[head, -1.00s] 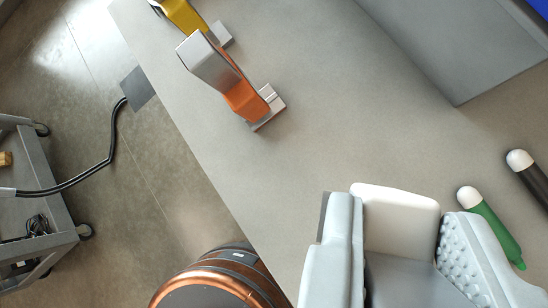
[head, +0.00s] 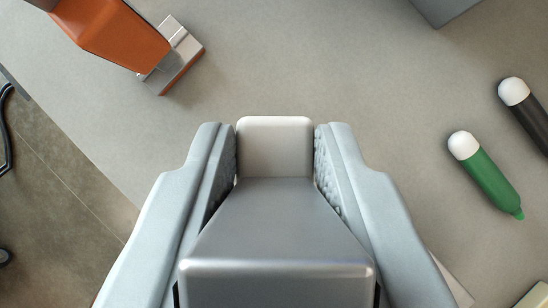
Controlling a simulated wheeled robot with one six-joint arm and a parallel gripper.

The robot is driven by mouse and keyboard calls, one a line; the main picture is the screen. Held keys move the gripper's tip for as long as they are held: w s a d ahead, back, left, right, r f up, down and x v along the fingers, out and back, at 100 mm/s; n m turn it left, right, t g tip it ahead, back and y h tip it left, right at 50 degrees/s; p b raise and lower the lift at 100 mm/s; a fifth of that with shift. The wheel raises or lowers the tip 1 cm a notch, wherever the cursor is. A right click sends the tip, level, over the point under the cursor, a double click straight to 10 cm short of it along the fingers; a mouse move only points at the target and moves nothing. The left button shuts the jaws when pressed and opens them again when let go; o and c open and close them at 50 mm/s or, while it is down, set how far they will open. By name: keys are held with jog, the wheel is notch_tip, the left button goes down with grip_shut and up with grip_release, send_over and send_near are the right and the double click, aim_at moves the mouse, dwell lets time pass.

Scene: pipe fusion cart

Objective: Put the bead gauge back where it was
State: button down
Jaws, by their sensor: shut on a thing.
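My gripper (head: 275,160) shows in the middle of the head view, its two pale grey-blue fingers shut on a grey metallic piece (head: 275,220). The piece widens towards the camera and has a whitish rounded block (head: 275,145) at its far end. I take it as the bead gauge; no markings show on it. It is over the grey worktop (head: 330,65), and I cannot tell whether it touches the top. Its underside is hidden.
An orange tool with a metal foot (head: 175,60) stands at the upper left. A green white-capped marker (head: 485,175) and a black white-capped one (head: 525,110) lie at the right. A grey box edge (head: 440,8) shows at the top. The worktop ahead is clear.

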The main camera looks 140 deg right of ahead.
jog(key=shift+f, duration=0.7)
jog(key=c, duration=1.2)
grip_release()
jog(key=shift+o, duration=0.2)
jog(key=v, duration=1.2)
jog(key=shift+s, duration=0.1)
